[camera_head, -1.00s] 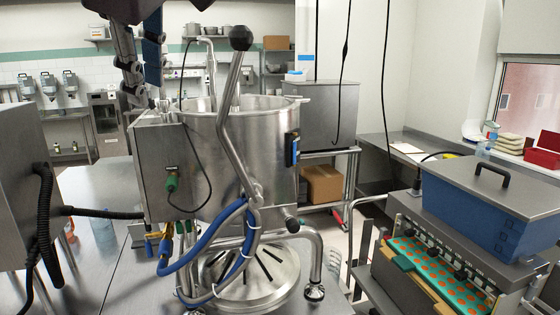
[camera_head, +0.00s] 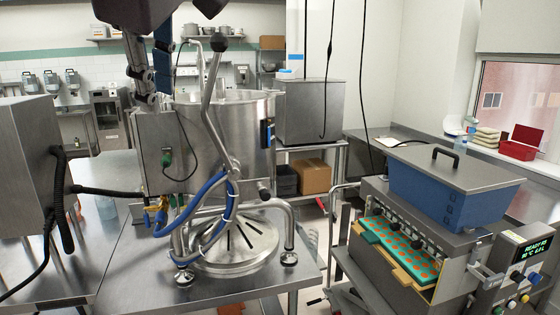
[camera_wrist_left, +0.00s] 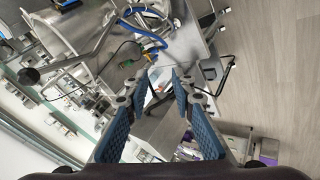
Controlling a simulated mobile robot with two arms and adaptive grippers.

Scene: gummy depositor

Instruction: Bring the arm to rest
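My left gripper (camera_head: 152,92) hangs down from the top left in the head view, in front of the steel kettle (camera_head: 235,140) and above the steel control box beside it. In the left wrist view the gripper (camera_wrist_left: 158,82) has its two blue-padded fingers apart with nothing between them. The kettle has a lever with a black knob (camera_head: 211,8) and blue hoses (camera_head: 212,190) at its front. The lever also shows in the left wrist view (camera_wrist_left: 70,62). My right gripper is in neither view.
A gummy depositor with a blue hopper (camera_head: 450,190) and a teal mould tray (camera_head: 400,252) stands at the right. Its display (camera_head: 536,248) reads ready. A grey box (camera_head: 20,180) stands at the left. Open floor shows right of the kettle.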

